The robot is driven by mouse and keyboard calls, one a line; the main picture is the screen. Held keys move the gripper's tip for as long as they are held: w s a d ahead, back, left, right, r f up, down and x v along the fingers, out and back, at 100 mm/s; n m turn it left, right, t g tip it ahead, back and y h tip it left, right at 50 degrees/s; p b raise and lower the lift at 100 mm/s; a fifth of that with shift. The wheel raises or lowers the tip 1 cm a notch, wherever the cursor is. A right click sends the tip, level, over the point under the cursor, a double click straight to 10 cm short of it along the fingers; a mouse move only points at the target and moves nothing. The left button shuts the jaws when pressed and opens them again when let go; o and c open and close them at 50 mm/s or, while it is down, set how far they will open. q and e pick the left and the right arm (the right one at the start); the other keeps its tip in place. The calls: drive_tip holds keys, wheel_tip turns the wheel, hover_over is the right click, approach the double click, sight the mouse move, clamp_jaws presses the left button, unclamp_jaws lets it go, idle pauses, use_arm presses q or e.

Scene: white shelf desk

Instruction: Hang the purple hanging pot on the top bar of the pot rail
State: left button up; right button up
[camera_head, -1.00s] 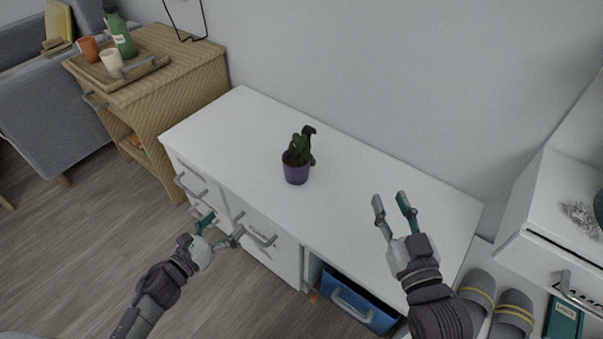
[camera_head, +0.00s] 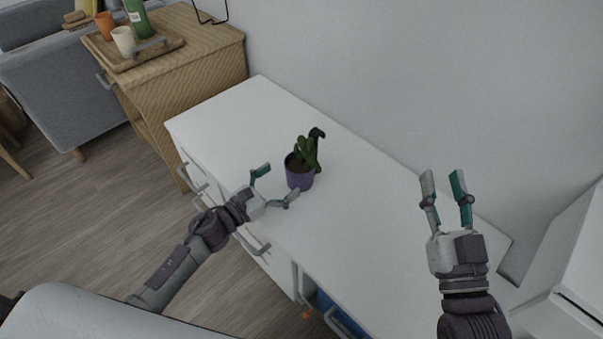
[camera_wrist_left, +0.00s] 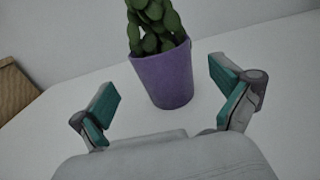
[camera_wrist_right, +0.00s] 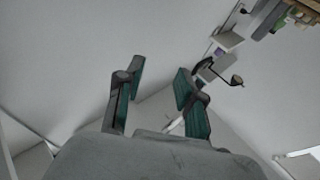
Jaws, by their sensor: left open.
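The purple pot (camera_head: 300,180) stands upright on the white desk top, with a green plant and a dark curved hook (camera_head: 318,133) rising behind it. It also shows in the left wrist view (camera_wrist_left: 164,78), ahead of and between the open fingers. My left gripper (camera_head: 277,183) is open and empty, just left of the pot, its fingers pointing at it and not around it. My right gripper (camera_head: 443,182) is open and empty above the right part of the desk. I cannot make out the pot rail with certainty; a thin black wire frame (camera_head: 212,18) is cut off at the top edge.
The white desk (camera_head: 375,215) is otherwise clear. A wooden cabinet (camera_head: 215,65) at the back left bears a tray with cups and a green bottle (camera_head: 137,17). The wall runs behind the desk. A white unit (camera_head: 560,250) stands at the right. Drawer handles line the desk front.

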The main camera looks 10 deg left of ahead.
sight(309, 161)
use_arm(q)
drive_tip(key=shift+w+d, duration=0.4)
drive_tip(key=shift+w, duration=0.2)
drive_tip(key=shift+f+b+x, duration=0.15)
drive_tip(key=shift+b+x, duration=0.15)
drive_tip(key=shift+x, duration=1)
drive_tip(key=shift+f+b+x, duration=0.2)
drive_tip(key=shift+b+x, duration=0.1)
drive_tip(key=shift+x, duration=1)
use_arm(e)
drive_tip(key=shift+s+r+t+y, duration=0.2)
drive_tip(key=shift+s+r+t, duration=0.15)
drive_tip(key=shift+r+t, duration=0.3)
drive_tip(key=shift+s+r+t+y, duration=0.2)
drive_tip(key=shift+s+r+t, duration=0.15)
drive_tip(key=shift+r, duration=0.45)
drive_tip(key=shift+s+r+t+y, duration=0.2)
drive_tip(key=shift+s+r+t, duration=0.1)
drive_tip(key=shift+r+t, duration=0.4)
use_arm(q)
drive_tip(key=shift+s+d, duration=0.1)
use_arm(e)
drive_tip(key=shift+a, duration=0.1)
use_arm(q)
drive_tip(key=c, duration=1.6)
drive_tip(key=shift+r, duration=0.1)
drive_tip(key=shift+c, duration=0.2)
